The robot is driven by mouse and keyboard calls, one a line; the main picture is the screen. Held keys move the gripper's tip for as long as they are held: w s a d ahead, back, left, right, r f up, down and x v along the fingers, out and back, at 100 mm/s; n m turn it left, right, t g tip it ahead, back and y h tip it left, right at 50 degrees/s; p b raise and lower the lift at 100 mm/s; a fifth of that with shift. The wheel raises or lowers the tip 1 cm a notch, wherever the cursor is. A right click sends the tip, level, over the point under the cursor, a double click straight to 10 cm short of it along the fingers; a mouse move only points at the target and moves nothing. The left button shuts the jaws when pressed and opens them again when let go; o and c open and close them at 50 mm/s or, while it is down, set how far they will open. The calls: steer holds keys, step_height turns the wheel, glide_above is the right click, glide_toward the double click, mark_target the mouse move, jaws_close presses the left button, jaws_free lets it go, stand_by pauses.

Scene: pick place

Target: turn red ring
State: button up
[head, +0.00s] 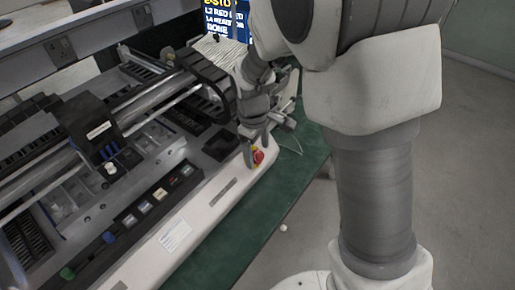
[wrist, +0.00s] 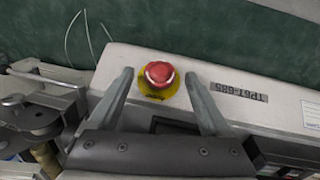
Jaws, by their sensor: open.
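The red ring is the round red top of a stop button (wrist: 158,74) on a yellow disc, fixed to the pale edge of the lab machine. In the head view the red button (head: 258,157) sits at the machine's right front corner, partly hidden by a finger. My gripper (wrist: 160,85) is open in the wrist view, one finger on the left of the button and one on the right, with a gap on both sides. In the head view my gripper (head: 258,148) is right at the button. Nothing is held.
The pale machine (head: 200,215) carries a rail, trays and several coloured parts. A label strip (wrist: 238,91) lies right of the button. The green bench (head: 285,195) runs beside the machine. A screen (head: 226,20) stands behind. The floor at right is clear.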

steer(key=shift+f, duration=0.5)
jaws_close()
steer(key=shift+w, duration=0.1)
steer(key=shift+r, duration=0.1)
